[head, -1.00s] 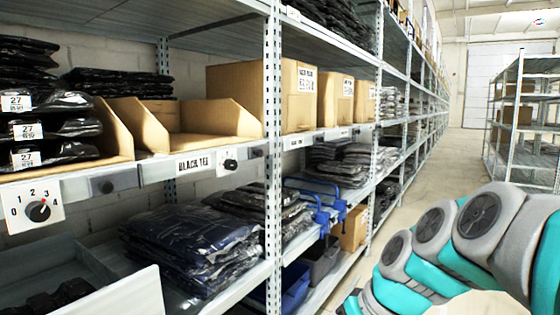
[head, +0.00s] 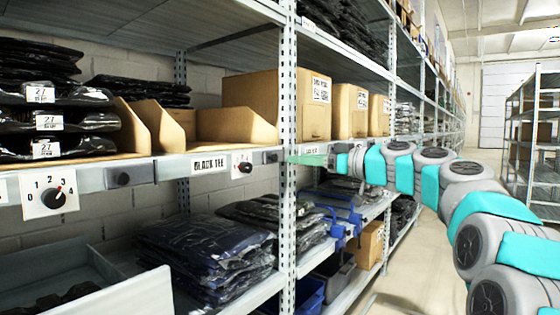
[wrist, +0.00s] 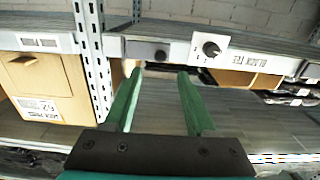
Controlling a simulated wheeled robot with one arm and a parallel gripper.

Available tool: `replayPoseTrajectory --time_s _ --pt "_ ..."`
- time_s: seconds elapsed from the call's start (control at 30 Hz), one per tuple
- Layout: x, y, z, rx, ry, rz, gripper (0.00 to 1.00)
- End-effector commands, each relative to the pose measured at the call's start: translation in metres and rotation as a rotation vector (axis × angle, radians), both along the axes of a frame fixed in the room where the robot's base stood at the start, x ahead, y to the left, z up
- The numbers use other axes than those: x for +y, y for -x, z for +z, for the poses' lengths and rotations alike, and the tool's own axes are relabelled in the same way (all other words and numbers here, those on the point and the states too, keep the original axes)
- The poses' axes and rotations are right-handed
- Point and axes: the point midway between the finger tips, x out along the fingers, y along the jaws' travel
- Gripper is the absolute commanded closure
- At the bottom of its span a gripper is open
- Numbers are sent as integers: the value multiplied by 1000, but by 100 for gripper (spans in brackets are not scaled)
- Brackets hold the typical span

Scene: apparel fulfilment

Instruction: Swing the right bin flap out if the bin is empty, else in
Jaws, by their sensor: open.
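The right open cardboard bin (head: 237,126) is on the shelf beside the upright post. No goods show in the part of it I can see; its floor is partly hidden. A grey plate with a dark knob (head: 271,157) is on the shelf edge below its right side; I cannot tell if this is the flap. The knob also shows in the wrist view (wrist: 161,55). My gripper (head: 292,159) is in front of the post. In the wrist view its green fingers (wrist: 159,73) are open and empty, with the knob beyond and between their tips, apart from them.
A dial (head: 243,165) and a BLACK TEE label (head: 209,164) are left of the knob. The left bin (head: 128,130) holds black bagged garments. The post (head: 288,110) stands close to my gripper. Bagged stacks (head: 205,245) lie below. The aisle is clear at right.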

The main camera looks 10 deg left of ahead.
Motion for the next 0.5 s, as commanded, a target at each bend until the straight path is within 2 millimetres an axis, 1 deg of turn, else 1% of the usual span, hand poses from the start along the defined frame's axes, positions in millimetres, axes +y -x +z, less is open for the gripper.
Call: replayPoseTrajectory --time_s 0.17,0.4,0.5 --pt "17 -7 -1 4 4 1 44" --pt "51 -21 0 3 3 -1 44" --pt "62 -25 0 2 3 0 44"
